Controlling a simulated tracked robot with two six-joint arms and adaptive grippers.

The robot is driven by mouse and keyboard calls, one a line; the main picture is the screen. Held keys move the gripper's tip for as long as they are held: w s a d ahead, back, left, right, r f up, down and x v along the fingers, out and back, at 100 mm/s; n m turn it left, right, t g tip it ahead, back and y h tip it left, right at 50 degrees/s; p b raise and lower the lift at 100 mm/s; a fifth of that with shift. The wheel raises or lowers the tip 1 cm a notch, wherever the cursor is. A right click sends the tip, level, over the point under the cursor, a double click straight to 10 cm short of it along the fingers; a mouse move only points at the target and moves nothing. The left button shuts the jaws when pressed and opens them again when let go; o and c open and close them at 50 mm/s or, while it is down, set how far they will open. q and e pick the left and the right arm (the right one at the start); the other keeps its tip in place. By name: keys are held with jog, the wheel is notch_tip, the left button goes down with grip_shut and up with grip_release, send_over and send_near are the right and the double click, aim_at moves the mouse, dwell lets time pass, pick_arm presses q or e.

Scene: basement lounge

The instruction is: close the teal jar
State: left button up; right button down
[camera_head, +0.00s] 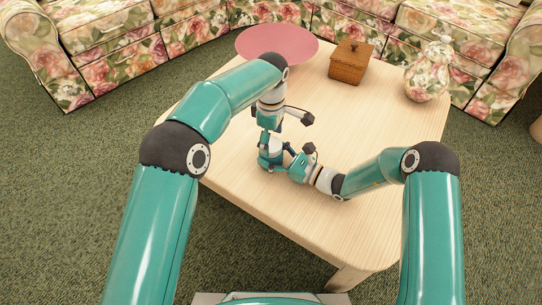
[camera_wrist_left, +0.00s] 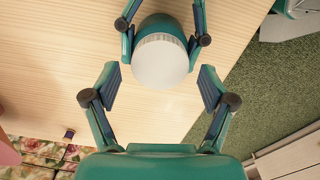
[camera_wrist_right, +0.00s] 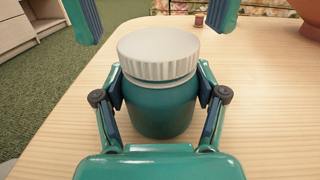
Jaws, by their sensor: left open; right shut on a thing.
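The teal jar (camera_wrist_right: 160,110) stands upright on the table with a white ribbed lid (camera_wrist_right: 158,52) on top of it. A thin pale band shows under the lid; I cannot tell how tight the lid is. My right gripper (camera_wrist_right: 160,90) is shut on the jar's body from the side. My left gripper (camera_wrist_left: 160,88) points down from above and is open, its fingers apart on either side of the lid (camera_wrist_left: 161,62) and not touching it. Its fingertips also show at the top of the right wrist view. In the head view my grippers (camera_head: 270,150) mostly hide the jar.
A pink dish (camera_head: 277,42), a lidded wooden box (camera_head: 348,65) and a floral vase (camera_head: 427,75) stand towards the table's far side. A small brown object (camera_wrist_right: 199,19) stands beyond the jar. The table's right part (camera_head: 390,125) is bare. Floral sofas stand behind.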

pick_arm(q)
jog(key=shift+f, duration=0.55)
